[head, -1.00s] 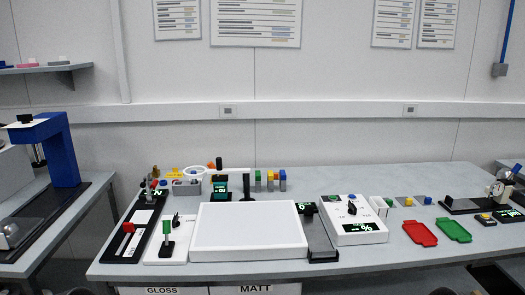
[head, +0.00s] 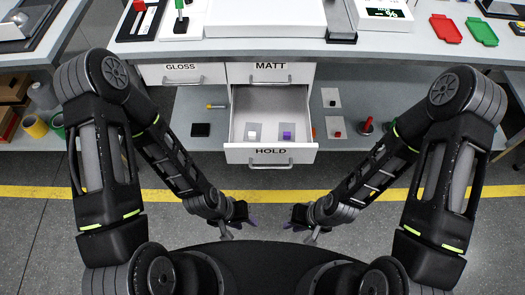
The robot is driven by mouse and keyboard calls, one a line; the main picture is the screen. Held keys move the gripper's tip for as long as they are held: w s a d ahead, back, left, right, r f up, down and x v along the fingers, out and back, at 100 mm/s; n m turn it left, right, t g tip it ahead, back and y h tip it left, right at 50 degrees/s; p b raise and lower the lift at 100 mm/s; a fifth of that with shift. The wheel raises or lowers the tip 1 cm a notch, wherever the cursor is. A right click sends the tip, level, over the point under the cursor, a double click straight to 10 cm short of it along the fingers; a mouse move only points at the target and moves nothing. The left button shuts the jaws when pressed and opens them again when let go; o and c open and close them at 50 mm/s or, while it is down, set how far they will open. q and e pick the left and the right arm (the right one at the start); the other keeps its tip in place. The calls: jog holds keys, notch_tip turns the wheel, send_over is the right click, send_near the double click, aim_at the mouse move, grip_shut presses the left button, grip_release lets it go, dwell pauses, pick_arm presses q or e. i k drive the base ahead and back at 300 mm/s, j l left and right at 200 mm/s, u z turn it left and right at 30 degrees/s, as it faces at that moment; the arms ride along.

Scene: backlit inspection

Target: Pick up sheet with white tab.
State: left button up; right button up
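A pale sheet (head: 247,127) with a white tab (head: 252,135) lies in the open drawer (head: 236,110) labelled HOLD, on the left side of its floor. A second sheet (head: 288,124) with a purple tab (head: 287,136) lies to its right in the same drawer. My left gripper (head: 240,218) is below and left of the drawer front in the picture, apart from it. My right gripper (head: 298,220) is below and right of it. Both are seen from above, small and dark. I cannot make out the gaps between their fingers. Nothing shows held in them.
The drawer front with its handle (head: 270,165) juts out below the closed GLOSS (head: 181,75) and MATT (head: 270,73) drawers. The worktop edge overhangs behind. The floor around the yellow line (head: 380,194) is clear.

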aim_at(253, 130)
jog(key=z, duration=0.7)
jog(key=j+z, duration=0.45)
jog(key=k+j+z, duration=0.15)
jog(key=z, duration=0.35)
jog(key=k+j+z, duration=0.15)
jog(key=j+z, duration=0.3)
jog(key=k+j+z, duration=0.2)
jog(key=k+j, duration=0.5)
